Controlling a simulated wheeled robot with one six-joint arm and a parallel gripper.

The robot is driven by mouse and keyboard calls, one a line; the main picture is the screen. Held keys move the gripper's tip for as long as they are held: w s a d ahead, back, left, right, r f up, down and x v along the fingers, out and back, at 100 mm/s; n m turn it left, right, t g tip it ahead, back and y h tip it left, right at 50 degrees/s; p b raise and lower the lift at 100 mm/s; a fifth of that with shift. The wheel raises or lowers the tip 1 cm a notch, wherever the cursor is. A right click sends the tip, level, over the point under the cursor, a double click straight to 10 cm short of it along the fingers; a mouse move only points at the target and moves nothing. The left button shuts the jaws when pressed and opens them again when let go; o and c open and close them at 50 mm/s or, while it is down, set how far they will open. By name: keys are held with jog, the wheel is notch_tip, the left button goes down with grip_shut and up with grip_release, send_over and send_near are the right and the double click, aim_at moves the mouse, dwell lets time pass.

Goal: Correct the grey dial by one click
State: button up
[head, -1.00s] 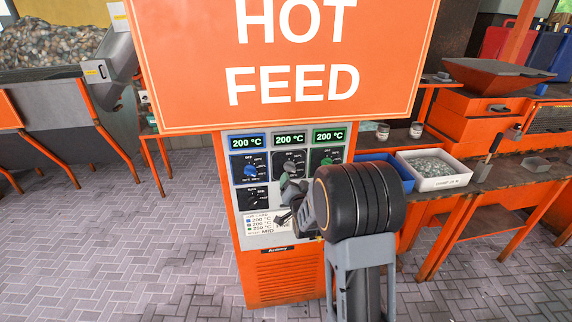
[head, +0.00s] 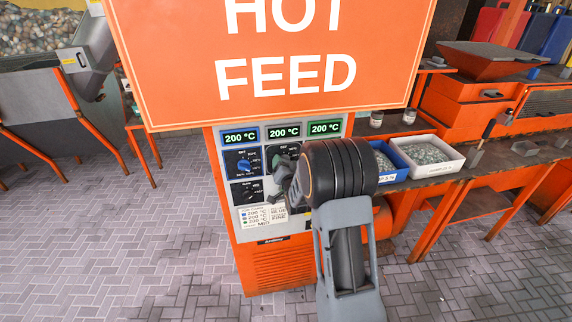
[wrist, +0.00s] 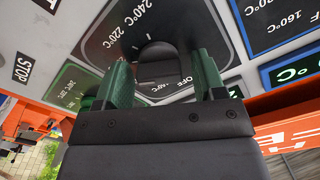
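The grey dial (wrist: 155,62) is a dark round knob on a black plate with temperature marks, seen close in the wrist view. My gripper (wrist: 163,80) is open, its two green fingers on either side of the knob with a gap visible on the right. Whether the left finger touches the knob I cannot tell. In the head view my gripper (head: 283,175) is at the middle of the panel and hides most of the dial. The display above it (head: 283,131) reads 200 °C. A white settings card (head: 262,216) is below, partly covered by my arm.
The blue dial (head: 243,164) sits left of the gripper, with a black dial (head: 246,192) below it. The green dial is hidden behind my arm in the head view. A bench with a white tray of flakes (head: 430,157) and a blue tray (head: 385,160) is at right.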

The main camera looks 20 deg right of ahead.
jog(key=c, duration=0.8)
jog(key=shift+o, duration=0.2)
jog(key=shift+f+b, duration=0.15)
jog(key=shift+b, duration=0.3)
jog(key=shift+f+n+b, duration=0.1)
jog(key=shift+n+b, duration=0.5)
jog(key=shift+b, duration=0.45)
jog(key=n+b, duration=0.1)
jog(key=b, duration=0.1)
jog(key=shift+n+b, duration=0.3)
jog(key=shift+b, duration=0.1)
jog(key=n+b, duration=0.2)
jog(key=b, duration=0.2)
jog(key=shift+n, duration=0.4)
jog(key=n+b, duration=0.1)
jog(key=b, duration=0.1)
jog(key=shift+r+n+b, duration=0.2)
jog(key=shift+n+b, duration=0.2)
jog(key=shift+r+n, duration=0.15)
jog(key=shift+n, duration=0.15)
